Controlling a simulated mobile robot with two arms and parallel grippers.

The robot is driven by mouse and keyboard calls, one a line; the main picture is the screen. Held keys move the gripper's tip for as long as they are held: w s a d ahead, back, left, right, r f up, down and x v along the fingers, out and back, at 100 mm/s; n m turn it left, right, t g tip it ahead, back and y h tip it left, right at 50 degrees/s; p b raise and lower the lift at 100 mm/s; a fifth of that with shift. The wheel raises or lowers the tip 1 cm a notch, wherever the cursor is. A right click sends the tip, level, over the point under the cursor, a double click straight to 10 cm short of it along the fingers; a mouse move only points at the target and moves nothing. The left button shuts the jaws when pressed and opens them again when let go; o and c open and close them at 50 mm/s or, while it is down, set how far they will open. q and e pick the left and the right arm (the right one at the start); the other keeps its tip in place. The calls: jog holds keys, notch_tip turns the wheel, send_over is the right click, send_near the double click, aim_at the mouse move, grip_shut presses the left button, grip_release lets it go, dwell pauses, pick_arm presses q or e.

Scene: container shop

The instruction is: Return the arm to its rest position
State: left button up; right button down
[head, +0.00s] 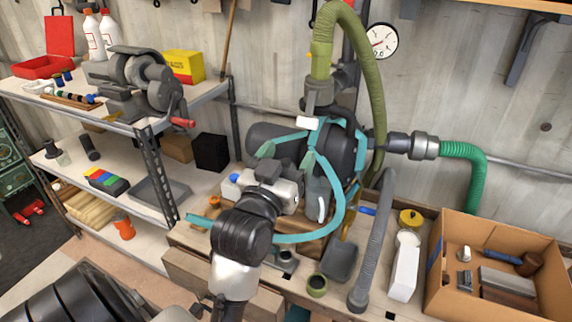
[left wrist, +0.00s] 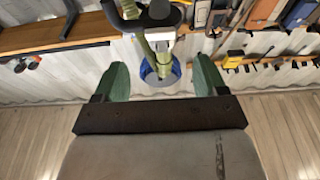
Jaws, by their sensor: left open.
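My left arm comes in from the bottom of the head view, with a black joint and white links. Its left gripper (head: 287,156) is in front of the dark machine with the teal curved frame (head: 335,215) and the olive hose (head: 376,75). In the left wrist view the two green fingers of the left gripper (left wrist: 160,80) are wide apart, with nothing held between them. Past the fingers are a blue ring (left wrist: 158,72) and a green upright hose. Whether the gripper touches the machine I cannot tell. My right gripper is not in view.
A cardboard box (head: 436,270) with several tools stands at the right of the workbench. A shelf unit (head: 150,165) with a bench grinder (head: 140,82) is at the left.

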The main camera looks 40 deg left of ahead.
pick_arm(q)
jog(key=shift+s, duration=0.3)
jog(key=shift+d+f, duration=0.1)
jog(key=shift+f, duration=0.05)
